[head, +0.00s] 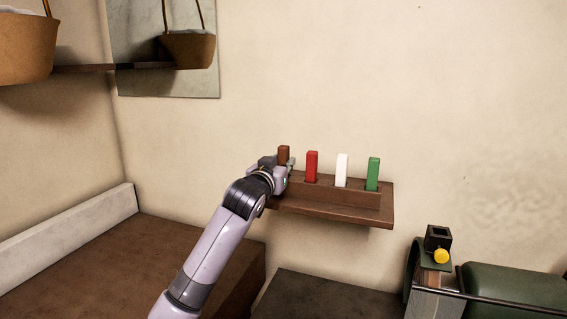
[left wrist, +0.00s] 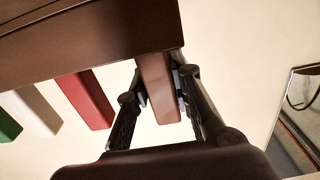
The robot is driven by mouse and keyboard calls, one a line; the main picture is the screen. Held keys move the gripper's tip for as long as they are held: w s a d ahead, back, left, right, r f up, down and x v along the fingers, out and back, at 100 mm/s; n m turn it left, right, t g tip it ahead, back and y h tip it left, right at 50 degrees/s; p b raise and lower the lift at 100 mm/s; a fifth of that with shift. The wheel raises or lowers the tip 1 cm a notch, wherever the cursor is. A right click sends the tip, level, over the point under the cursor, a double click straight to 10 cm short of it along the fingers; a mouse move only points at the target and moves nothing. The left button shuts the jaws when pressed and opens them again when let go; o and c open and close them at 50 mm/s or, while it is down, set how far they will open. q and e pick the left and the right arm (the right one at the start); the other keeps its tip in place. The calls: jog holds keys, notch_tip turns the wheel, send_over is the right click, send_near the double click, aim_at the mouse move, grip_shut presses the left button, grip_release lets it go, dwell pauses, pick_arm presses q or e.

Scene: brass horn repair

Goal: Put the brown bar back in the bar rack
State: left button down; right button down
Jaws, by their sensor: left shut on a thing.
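The brown bar (head: 284,154) stands upright at the left end of the wooden bar rack (head: 340,206) on the wall. My left gripper (head: 276,166) is shut on it, with the bar's top showing above the fingers. In the left wrist view the brown bar (left wrist: 157,85) lies between the two fingers (left wrist: 160,95), and one end meets the edge of the rack block (left wrist: 90,42). How deep it sits in a slot is hidden. My right gripper is not in view.
Red (head: 311,166), white (head: 341,170) and green (head: 373,174) bars stand in the rack to the right of the brown one. A green machine with a yellow knob (head: 441,256) stands at lower right. A brown work surface (head: 130,270) lies at lower left.

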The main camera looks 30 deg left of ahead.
pick_arm(q)
jog(key=shift+f, duration=0.25)
jog(key=c, duration=1.3)
grip_release()
jog(key=shift+c, duration=0.2)
jog(key=shift+s, duration=0.15)
jog(key=v, duration=1.1)
jog(key=shift+s, duration=0.35)
jog(key=shift+f, duration=0.1)
